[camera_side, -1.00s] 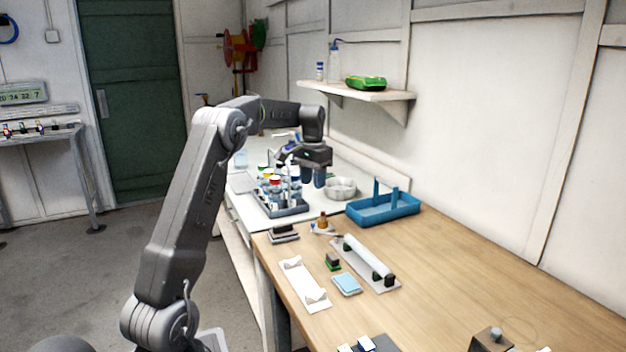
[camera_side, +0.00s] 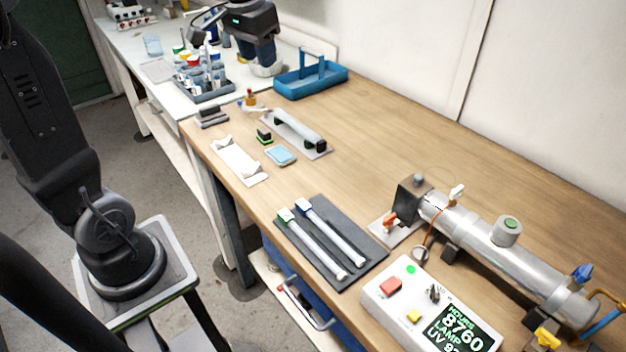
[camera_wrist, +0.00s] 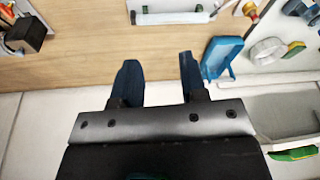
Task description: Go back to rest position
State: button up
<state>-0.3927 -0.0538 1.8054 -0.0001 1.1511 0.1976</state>
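My gripper (camera_side: 258,58) is at the far end of the bench in the side view, with its fingers pointing down above or in front of a metal bowl (camera_side: 267,70). In the wrist view my gripper (camera_wrist: 158,62) has its two blue fingers apart with nothing between them. The blue tray (camera_side: 312,82) lies just to the right of my gripper in the side view. It also shows right of the fingers in the wrist view (camera_wrist: 222,60).
A bottle rack (camera_side: 207,92) stands left of my gripper. A lamp holder (camera_side: 300,135) and white cradle (camera_side: 238,160) lie nearer. Two tubes rest on a dark mat (camera_side: 345,225). The steel reactor (camera_side: 480,240) and control box (camera_side: 420,310) are at the front. Bench centre-right is clear.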

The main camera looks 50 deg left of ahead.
jog(key=s+d+f+m+t+h, duration=0.1)
jog(key=s+d+f, duration=0.4)
jog(key=s+d, duration=0.9)
jog(key=shift+s+d+m+t, duration=0.3)
jog(key=shift+s+m+t, duration=0.3)
jog(key=shift+s+t, duration=0.4)
